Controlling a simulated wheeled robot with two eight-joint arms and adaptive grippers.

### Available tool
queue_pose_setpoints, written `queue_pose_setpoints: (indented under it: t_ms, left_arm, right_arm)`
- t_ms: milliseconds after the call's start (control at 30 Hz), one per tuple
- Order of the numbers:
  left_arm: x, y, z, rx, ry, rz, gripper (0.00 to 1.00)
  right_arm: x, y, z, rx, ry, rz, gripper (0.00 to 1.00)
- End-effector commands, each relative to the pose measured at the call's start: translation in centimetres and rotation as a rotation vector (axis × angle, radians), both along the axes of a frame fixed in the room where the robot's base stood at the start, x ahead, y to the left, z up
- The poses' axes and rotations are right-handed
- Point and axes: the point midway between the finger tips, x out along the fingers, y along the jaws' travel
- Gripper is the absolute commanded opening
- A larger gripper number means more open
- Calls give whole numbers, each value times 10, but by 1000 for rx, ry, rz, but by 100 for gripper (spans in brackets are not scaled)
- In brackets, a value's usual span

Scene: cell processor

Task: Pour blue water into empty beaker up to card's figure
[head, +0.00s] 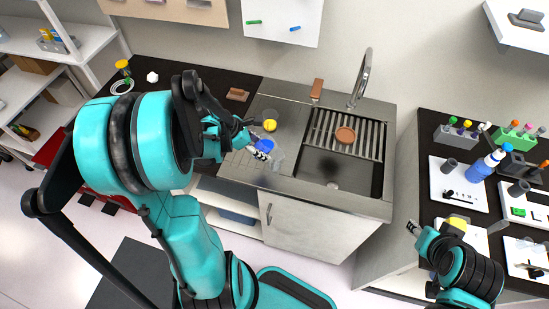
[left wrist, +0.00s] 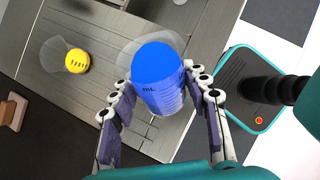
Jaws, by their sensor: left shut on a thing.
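My left gripper (head: 258,148) is shut on a clear beaker of blue water (head: 264,146), over the left part of the steel sink counter. In the left wrist view the blue water (left wrist: 158,75) sits between the two fingers, with clear glass flaring around it. A second clear vessel with yellow contents (head: 270,125) stands just behind it on the counter; it also shows in the left wrist view (left wrist: 77,61).
A sink (head: 340,170) with a drying rack and tall faucet (head: 361,80) lies right of the held beaker. A brown block (head: 237,94) lies on the dark counter to the left. The right bench holds a blue bottle (head: 483,165), tube racks and several devices.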

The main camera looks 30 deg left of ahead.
Motion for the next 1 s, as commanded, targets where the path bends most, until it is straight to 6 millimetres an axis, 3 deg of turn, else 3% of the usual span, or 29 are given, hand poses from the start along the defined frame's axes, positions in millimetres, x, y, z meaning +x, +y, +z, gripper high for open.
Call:
queue_pose_setpoints:
  t_ms: [1000]
  left_arm:
    - [-1,2,-12,148,168,1,0]
  right_arm:
    - [0,0,4,0,0,0,40]
